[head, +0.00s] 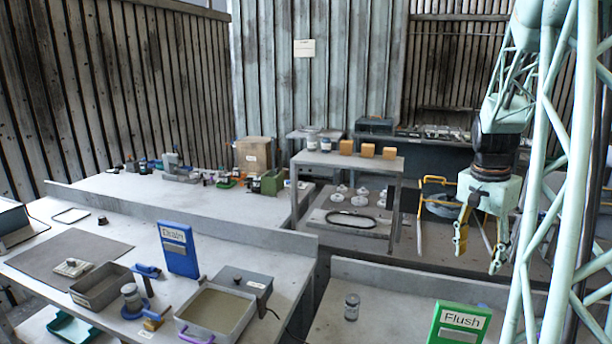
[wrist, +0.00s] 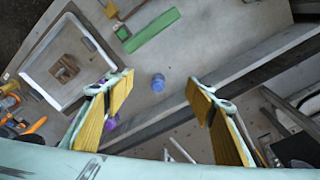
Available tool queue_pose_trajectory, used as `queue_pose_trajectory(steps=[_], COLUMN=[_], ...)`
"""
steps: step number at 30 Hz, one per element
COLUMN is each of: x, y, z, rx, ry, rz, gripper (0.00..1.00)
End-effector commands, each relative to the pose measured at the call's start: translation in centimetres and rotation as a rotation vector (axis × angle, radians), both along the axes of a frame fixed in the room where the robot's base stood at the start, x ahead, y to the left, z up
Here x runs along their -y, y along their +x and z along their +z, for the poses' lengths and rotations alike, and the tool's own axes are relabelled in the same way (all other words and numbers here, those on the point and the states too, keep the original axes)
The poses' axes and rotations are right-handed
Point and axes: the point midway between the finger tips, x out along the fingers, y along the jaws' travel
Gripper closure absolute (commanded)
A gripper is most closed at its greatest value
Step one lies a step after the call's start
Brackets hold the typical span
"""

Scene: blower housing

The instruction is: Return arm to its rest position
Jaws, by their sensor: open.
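My gripper (head: 478,255) hangs fingers-down at the right of the head view, below my pale green arm. Its yellow-padded fingers are spread and nothing is between them. In the wrist view my gripper (wrist: 165,95) shows two fingers wide apart above the bench edge. A small blue-capped jar (wrist: 158,80) stands on the grey surface beyond the fingertips, apart from them. The arm is raised above the bench tops and touches nothing that I can see.
A green Flush sign (head: 459,322) and a jar (head: 351,307) stand on the front bench. A blue Drain sign (head: 179,250), metal trays (head: 101,290) and a valve occupy the left bench. A shelf (head: 350,160) with orange blocks stands behind. The front bench's middle has free room.

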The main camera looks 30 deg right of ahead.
Motion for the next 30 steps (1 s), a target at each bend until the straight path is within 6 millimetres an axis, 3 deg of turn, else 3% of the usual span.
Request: queue_pose_trajectory(steps=[15, 30], x=[-11.6, -22.1], y=[3.4, 3.6], z=[5.3, 9.1], rx=[-0.030, -0.061], ry=[-0.064, -0.132], rz=[0.387, 0.756], gripper=[0.50, 0.50])
